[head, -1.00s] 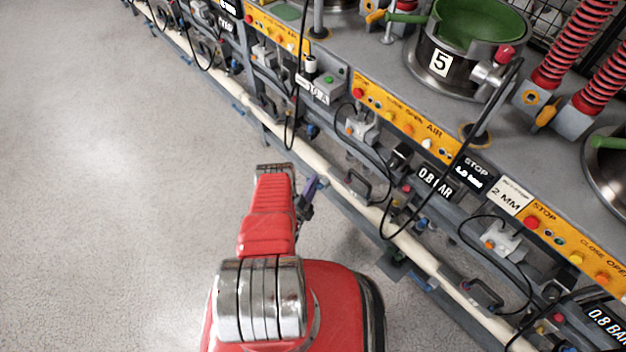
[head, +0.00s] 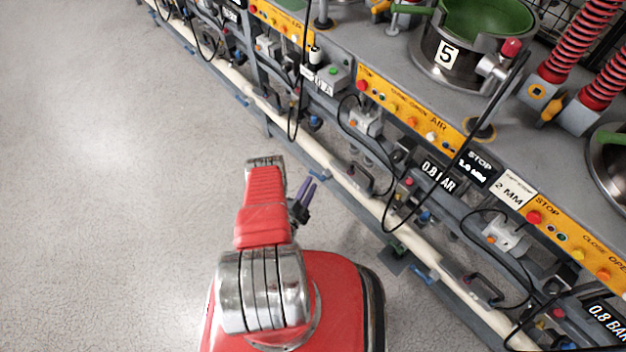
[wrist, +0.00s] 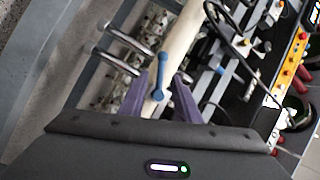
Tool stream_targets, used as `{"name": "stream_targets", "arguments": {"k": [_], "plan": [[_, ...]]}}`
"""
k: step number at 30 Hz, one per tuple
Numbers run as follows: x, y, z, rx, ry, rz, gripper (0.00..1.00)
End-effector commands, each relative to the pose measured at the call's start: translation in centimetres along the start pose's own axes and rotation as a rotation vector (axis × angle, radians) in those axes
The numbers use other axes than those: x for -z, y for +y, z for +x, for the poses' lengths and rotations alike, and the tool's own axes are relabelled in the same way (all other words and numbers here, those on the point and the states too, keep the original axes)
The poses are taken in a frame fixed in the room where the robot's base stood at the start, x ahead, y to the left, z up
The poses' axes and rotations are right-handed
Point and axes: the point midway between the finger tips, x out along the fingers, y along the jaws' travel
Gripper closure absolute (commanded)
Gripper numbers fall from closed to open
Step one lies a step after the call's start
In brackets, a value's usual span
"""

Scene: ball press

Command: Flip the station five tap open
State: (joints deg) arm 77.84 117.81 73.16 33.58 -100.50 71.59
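The station five drum (head: 462,62) is a metal pot with a green inside and a "5" label, at the upper right of the head view. Blue tap handles sit along the pale pipe below the bench; one blue handle (head: 318,175) is just beyond my gripper (head: 309,188). In the wrist view a blue lever (wrist: 160,78) stands out against the pipe, between and beyond my gripper's two purple fingers (wrist: 160,97). The fingers are apart, with no visible grip on the lever. I cannot tell for certain which station this lever belongs to.
The pale pipe (head: 340,185) runs diagonally along the bench's lower front. Black cables (head: 388,222) hang in loops before it. Another blue handle (head: 425,274) lies farther right. Metal posts (wrist: 118,62) are left of the lever in the wrist view. Floor at left is clear.

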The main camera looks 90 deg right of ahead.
Motion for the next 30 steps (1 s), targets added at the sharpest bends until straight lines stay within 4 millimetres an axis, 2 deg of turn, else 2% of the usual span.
{"name": "stream_targets", "arguments": {"k": [4, 13, 20, 26, 30], "plan": [[0.0, -0.1, -1.2, 0.000, -0.001, 0.000, 0.71], [0.1, 0.0, -1.4, -0.001, 0.000, 0.000, 0.71], [-1.0, -1.1, -0.6, -0.004, -0.018, 0.000, 0.87], [-5.0, -5.4, 2.0, -0.019, -0.093, -0.008, 1.00], [-8.9, -9.8, 3.7, -0.034, -0.171, -0.023, 1.00]]}}
